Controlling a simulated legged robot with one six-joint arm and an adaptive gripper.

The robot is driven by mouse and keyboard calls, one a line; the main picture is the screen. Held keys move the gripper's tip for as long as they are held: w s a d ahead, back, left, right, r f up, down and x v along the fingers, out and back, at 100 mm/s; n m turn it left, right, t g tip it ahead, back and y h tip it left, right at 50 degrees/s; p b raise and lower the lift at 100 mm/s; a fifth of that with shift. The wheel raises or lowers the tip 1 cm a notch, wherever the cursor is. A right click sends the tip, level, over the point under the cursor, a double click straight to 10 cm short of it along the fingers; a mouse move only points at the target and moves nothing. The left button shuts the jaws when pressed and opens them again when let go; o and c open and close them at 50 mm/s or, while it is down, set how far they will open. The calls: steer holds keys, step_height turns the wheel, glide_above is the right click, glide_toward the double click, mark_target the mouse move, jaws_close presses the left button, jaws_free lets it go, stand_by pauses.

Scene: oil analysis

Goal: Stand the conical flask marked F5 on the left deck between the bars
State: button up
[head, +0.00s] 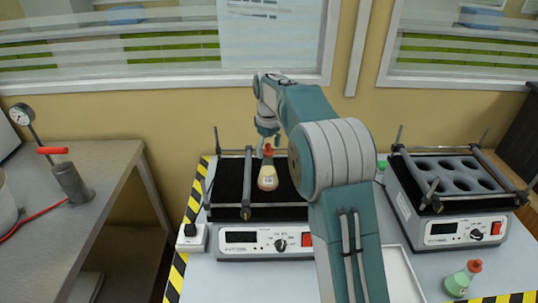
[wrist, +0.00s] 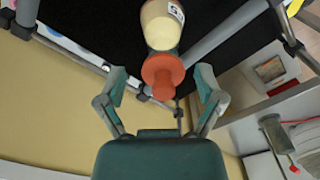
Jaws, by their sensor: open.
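A conical flask with a red stopper and pale yellow contents (head: 268,178) stands upright on the black left deck (head: 228,182), between the bars. In the wrist view the flask (wrist: 162,28) shows its orange-red stopper toward me and a label only partly readable, with a 5. My gripper (head: 268,140) is just above and behind the stopper in the head view. In the wrist view its two fingers (wrist: 160,88) are spread on either side of the stopper, apart from it. Nothing is held. My arm hides the right part of the left deck.
A second shaker (head: 450,190) with a holed deck stands at the right. Another flask with a red stopper (head: 462,279) and green contents stands on the table in front of it. A grey bench (head: 100,190) with a pressure gauge (head: 22,114) is at the left.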

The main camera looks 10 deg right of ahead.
steer(key=r, duration=0.8)
steer(key=shift+d+r, duration=0.2)
steer(key=shift+d, duration=0.1)
steer(key=shift+s+a+r, duration=0.15)
steer(key=shift+a+r, duration=0.05)
steer(key=shift+r, duration=0.55)
steer(key=s+r+m+t, duration=0.1)
steer(key=s+r+m, duration=0.15)
steer(key=s, duration=0.65)
steer(key=s+r+m+t, duration=0.15)
steer(key=s+r, duration=0.25)
steer(key=s, duration=0.5)
steer(key=s+f+m+t, duration=0.1)
steer(key=s+f, duration=0.3)
steer(key=s, duration=0.5)
steer(key=s+f+m+t, duration=0.1)
steer(key=s+f, duration=0.4)
steer(key=s, duration=0.5)
steer(key=shift+d+m+t, duration=0.15)
steer(key=shift+m+t, duration=0.25)
steer(key=shift+t, duration=0.15)
